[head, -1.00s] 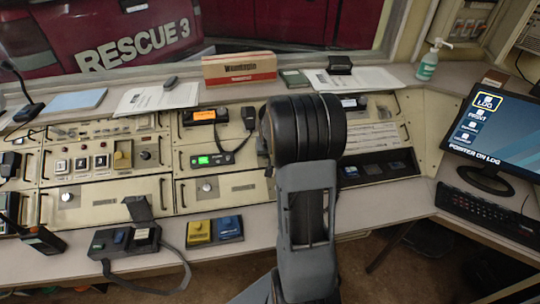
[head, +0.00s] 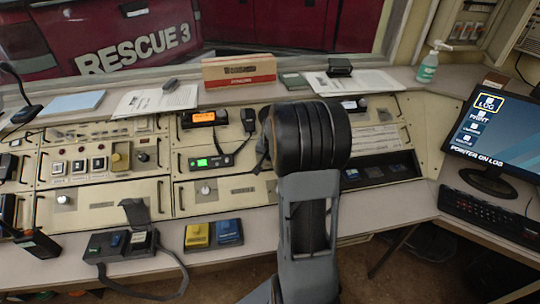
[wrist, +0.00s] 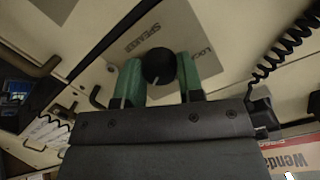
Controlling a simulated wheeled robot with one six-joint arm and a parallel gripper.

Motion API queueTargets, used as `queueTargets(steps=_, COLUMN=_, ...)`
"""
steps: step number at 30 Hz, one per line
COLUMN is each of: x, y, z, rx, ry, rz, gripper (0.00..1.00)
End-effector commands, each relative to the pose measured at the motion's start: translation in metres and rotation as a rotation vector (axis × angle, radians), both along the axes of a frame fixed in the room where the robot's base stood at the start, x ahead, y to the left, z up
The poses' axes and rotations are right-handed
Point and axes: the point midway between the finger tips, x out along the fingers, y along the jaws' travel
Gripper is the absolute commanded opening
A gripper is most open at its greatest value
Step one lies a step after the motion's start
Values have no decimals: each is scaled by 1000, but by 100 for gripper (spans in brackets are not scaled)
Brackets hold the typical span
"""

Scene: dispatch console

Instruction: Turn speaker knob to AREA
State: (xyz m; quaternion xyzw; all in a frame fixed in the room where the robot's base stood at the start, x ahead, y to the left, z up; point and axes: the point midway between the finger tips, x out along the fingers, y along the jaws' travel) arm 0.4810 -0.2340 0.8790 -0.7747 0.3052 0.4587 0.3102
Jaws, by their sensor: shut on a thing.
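The speaker knob (wrist: 158,66) is round and black in the wrist view, on a grey plate (wrist: 150,38) printed SPEAKER and LOCAL, seen upside down. A short pale mark shows on the knob's lower left edge in the picture. My gripper (wrist: 160,72) is shut on the knob, with one green finger on each side of it. The AREA label cannot be read; part of the plate is hidden by the fingers and knob. In the head view my arm covers the knob and my gripper.
The cream console (head: 110,194) has other knobs and buttons to the left. A coiled black cord (wrist: 285,48) hangs close to the right of my gripper in the wrist view. A metal handle (wrist: 40,66) lies to its left. A cardboard box (head: 238,72) stands on the shelf behind.

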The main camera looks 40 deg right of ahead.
Motion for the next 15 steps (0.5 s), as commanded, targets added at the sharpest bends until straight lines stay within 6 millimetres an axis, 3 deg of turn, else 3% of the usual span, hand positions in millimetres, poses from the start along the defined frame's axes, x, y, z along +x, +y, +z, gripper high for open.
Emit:
queueTargets(steps=8, x=0, y=0, z=0, rx=1, ry=-1, rz=-3, gripper=11)
queueTargets(steps=9, x=0, y=0, z=0, rx=1, ry=-1, rz=-3, gripper=38)
queueTargets(steps=15, x=0, y=0, z=0, rx=0, ry=0, rz=-1, gripper=57)
